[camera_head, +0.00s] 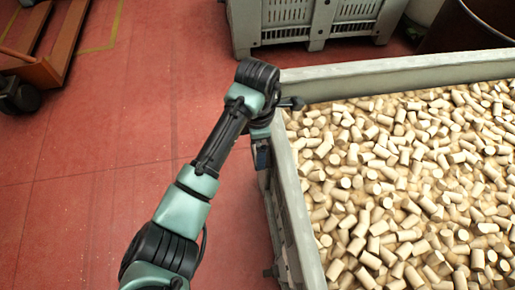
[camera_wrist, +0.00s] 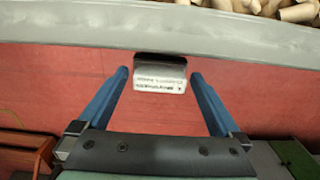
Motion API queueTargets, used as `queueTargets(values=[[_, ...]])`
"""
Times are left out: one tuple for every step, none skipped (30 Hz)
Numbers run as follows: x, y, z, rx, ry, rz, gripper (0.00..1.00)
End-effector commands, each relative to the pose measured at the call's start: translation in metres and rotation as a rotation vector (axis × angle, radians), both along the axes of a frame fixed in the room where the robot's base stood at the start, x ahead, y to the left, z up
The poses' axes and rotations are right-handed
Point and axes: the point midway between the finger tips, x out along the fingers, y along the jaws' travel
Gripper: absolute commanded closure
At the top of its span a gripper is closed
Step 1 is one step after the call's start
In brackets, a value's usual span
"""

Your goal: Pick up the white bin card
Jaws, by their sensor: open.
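The white bin card (camera_wrist: 160,78) shows in the wrist view as a small white plate with dark printed lines, which look upside down. A dark strip runs along its upper edge, just below the bin's rim. My gripper (camera_wrist: 159,76) is open, with one blue finger on each side of the card. There are gaps between both fingers and the card, and nothing is held. In the head view my gripper (camera_head: 261,154) is beside the outer left wall of the cork bin. I cannot make out the card in that view.
The grey bin (camera_head: 300,212) is full of cork stoppers (camera_head: 415,185); its rim (camera_wrist: 160,32) crosses the top of the wrist view. Another grey crate (camera_head: 310,22) stands behind. An orange wheeled truck (camera_head: 45,70) is at upper left. The red floor (camera_head: 80,170) between is clear.

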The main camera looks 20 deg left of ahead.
Motion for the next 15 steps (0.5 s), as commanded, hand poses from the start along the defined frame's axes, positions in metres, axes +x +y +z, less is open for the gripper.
queueTargets(values=[[0.0001, 0.0002, 0.0, 0.001, -0.001, 0.0, 0.0], [0.0002, 0.0001, 0.0001, 0.001, -0.001, 0.0, 0.0], [0.0002, 0.0001, 0.0003, 0.001, -0.001, 0.0, 0.0], [0.0002, 0.0, 0.0003, 0.001, -0.001, 0.0, 0.0], [0.0001, 0.0, 0.0004, 0.0, 0.0, 0.0, 0.0], [0.0001, 0.0, 0.0004, 0.0, 0.0, -0.001, 0.05], [0.0001, 0.0, 0.0005, 0.0, 0.0, -0.001, 0.11], [0.0001, 0.0, 0.0005, 0.0, 0.0, -0.001, 0.16], [0.0001, 0.0, 0.0005, 0.0, 0.0, -0.001, 0.23], [0.0001, 0.0, 0.0005, 0.0, 0.0, -0.001, 0.29], [0.0002, -0.0001, 0.0005, 0.0, 0.0, -0.001, 0.34], [0.0002, -0.0001, 0.0006, 0.0, 0.0, -0.001, 0.41], [0.0001, -0.0002, 0.0006, 0.0, 0.0, -0.001, 0.47], [0.0001, -0.0002, 0.0006, 0.0, 0.0, -0.001, 0.52], [0.0001, -0.0002, 0.0006, 0.0, 0.0, -0.001, 0.59]])
